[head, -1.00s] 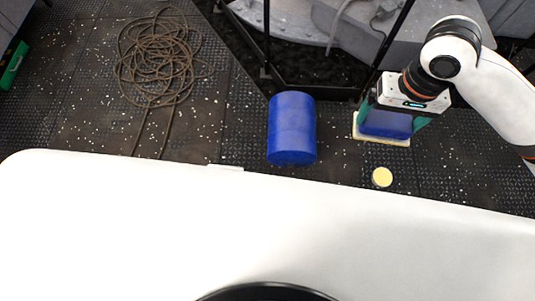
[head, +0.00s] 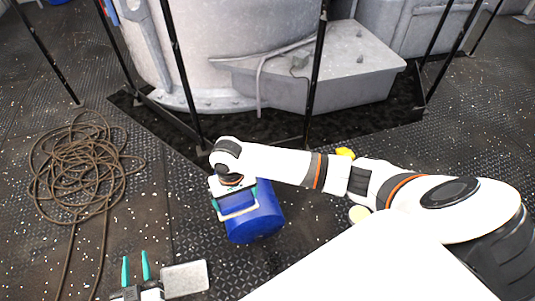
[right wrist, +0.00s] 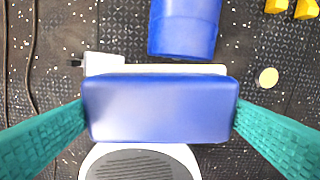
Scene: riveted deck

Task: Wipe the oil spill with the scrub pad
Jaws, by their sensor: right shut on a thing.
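My right gripper (head: 236,197) is shut on the scrub pad (right wrist: 160,108), which has a blue block body and a pale yellowish edge on its far side. In the head view the pad (head: 238,211) is held beside and partly in front of a blue cylinder (head: 262,222). In the right wrist view the teal fingers press its two ends. My left gripper (head: 135,257) is at the lower left, its two teal fingers apart with nothing between them. I cannot make out the oil spill; the arm and pad cover part of the floor.
A coiled brown rope (head: 80,165) lies at the left. A pale disc (head: 359,214) and yellow objects (head: 345,152) are right of the cylinder. A grey machine (head: 315,80) behind black posts stands at the back. A pale flat plate (head: 185,279) is beside my left gripper.

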